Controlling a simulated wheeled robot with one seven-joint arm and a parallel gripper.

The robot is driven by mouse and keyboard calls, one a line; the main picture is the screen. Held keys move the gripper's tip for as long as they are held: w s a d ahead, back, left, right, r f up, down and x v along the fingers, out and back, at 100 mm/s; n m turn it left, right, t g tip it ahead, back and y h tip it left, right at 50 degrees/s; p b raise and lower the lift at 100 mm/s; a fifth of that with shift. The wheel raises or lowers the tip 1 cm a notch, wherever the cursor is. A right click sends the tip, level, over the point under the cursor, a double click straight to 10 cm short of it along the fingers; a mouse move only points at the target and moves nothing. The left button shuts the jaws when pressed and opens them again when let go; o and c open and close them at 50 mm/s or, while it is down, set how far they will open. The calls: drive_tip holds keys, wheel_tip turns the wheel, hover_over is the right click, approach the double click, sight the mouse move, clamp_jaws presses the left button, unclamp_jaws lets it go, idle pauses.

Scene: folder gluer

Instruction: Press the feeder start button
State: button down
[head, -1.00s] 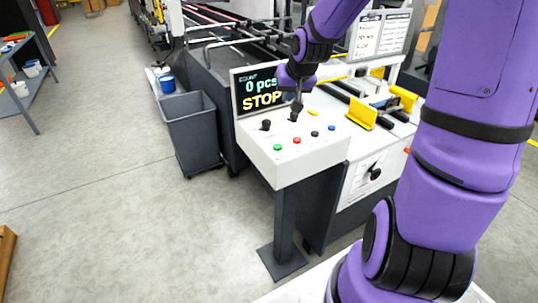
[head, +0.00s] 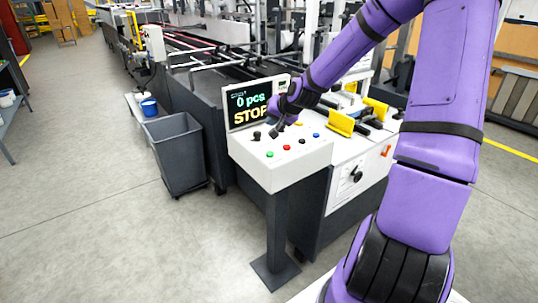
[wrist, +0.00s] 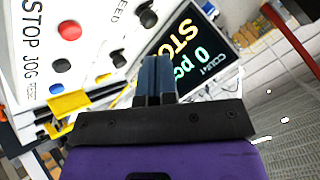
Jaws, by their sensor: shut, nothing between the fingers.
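The control panel (head: 262,172) is a white sloped box on a dark post. A green button (head: 269,154) is at its front left; its label is not readable. A red button (head: 287,147), a black button (head: 302,141) and a blue button (head: 316,135) follow to the right. The wrist view shows the red (wrist: 69,30), black (wrist: 62,65) and blue (wrist: 57,88) ones, with STOP and JOG lettering; the green one is out of that view. My gripper (head: 277,131) is shut and empty, above the panel's rear part, behind the button row. Its fingers show in the wrist view (wrist: 156,75).
A display (head: 249,103) reading "0 pcs STOP" stands at the panel's back. A black knob (head: 257,135) sticks up left of my gripper. Yellow guides (head: 341,123) lie to the right. A grey bin (head: 178,155) stands left. Floor in front is clear.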

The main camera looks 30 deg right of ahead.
sight(272, 152)
drive_tip(key=shift+f, duration=4.45)
drive_tip(key=shift+f, duration=0.4)
drive_tip(key=shift+f, duration=0.45)
drive_tip(key=shift+r, duration=0.9)
drive_tip(key=shift+r, duration=2.5)
